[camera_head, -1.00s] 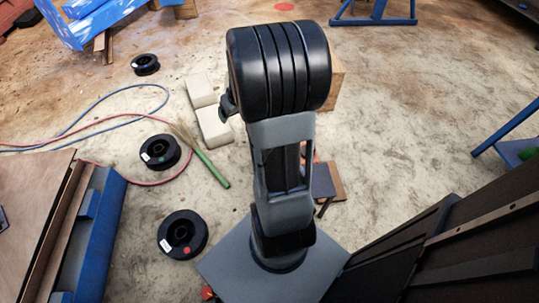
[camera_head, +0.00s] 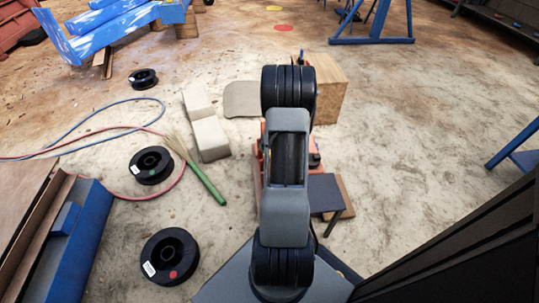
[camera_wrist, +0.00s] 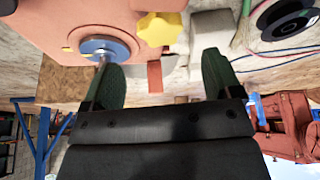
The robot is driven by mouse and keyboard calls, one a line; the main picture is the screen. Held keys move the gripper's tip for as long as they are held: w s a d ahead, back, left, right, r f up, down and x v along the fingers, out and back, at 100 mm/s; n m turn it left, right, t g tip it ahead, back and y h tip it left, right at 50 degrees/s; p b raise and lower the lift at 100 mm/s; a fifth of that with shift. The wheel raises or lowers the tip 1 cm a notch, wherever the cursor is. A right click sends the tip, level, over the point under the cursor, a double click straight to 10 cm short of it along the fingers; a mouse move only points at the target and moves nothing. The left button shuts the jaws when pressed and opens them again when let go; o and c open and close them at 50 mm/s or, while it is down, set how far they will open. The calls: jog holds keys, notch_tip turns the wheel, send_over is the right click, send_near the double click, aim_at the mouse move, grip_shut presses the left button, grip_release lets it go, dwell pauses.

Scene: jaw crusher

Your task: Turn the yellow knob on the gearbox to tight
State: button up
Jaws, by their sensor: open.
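In the wrist view, the star-shaped yellow knob (camera_wrist: 160,29) sits on the orange-red gearbox (camera_wrist: 62,28), near the top middle. My gripper (camera_wrist: 160,72) shows two green fingers spread apart with nothing between them. The knob lies beyond the fingertips, above the gap in the picture, and is not touched. A metal shaft with a blue-rimmed disc (camera_wrist: 104,48) stands on the gearbox close to the left finger. In the head view, my arm hides most of the orange gearbox (camera_head: 258,180). The gripper and the knob cannot be made out there.
A wooden box (camera_head: 330,88) stands behind the gearbox. Pale blocks (camera_head: 210,138), a green-handled brush (camera_head: 205,182) and several black spools (camera_head: 170,257) lie to the left. A dark plate (camera_head: 325,193) is right of my arm. Open floor lies further right.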

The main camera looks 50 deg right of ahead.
jog(key=b+x, duration=0.2)
jog(key=x, duration=0.5)
jog(key=shift+w+f, duration=0.15)
jog(key=shift+f, duration=0.15)
jog(key=c, duration=0.9)
